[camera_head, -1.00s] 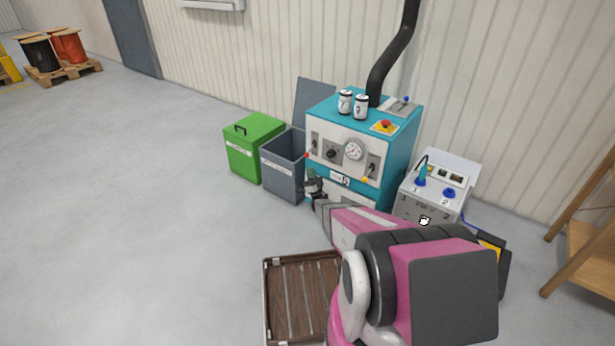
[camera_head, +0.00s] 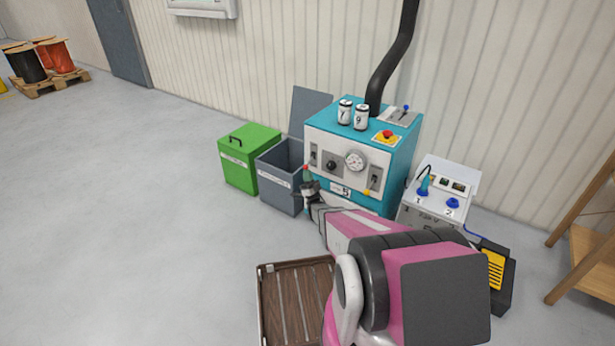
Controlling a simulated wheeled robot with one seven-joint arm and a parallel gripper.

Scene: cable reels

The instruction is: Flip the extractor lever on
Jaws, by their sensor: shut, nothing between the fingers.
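The teal machine (camera_head: 400,150) has a white front panel. A red-knobbed lever (camera_head: 306,168) is at the panel's left, its knob low. A yellow-knobbed lever (camera_head: 367,192) is at the right, its knob also low. A blue-knobbed lever (camera_head: 406,108) stands up from a grey plate on top, beside the black duct (camera_head: 385,70). No readable label shows which lever is the extractor's. My gripper (camera_head: 308,181) is shut and empty, just below the red knob. I cannot tell whether it touches it.
Two numbered cans (camera_head: 361,117) and a red stop button (camera_head: 388,134) are on the machine top. A green bin (camera_head: 250,160) and an open grey bin (camera_head: 281,185) stand left. A white control box (camera_head: 430,205) stands right. A wooden tray (camera_head: 262,300) lies below my arm.

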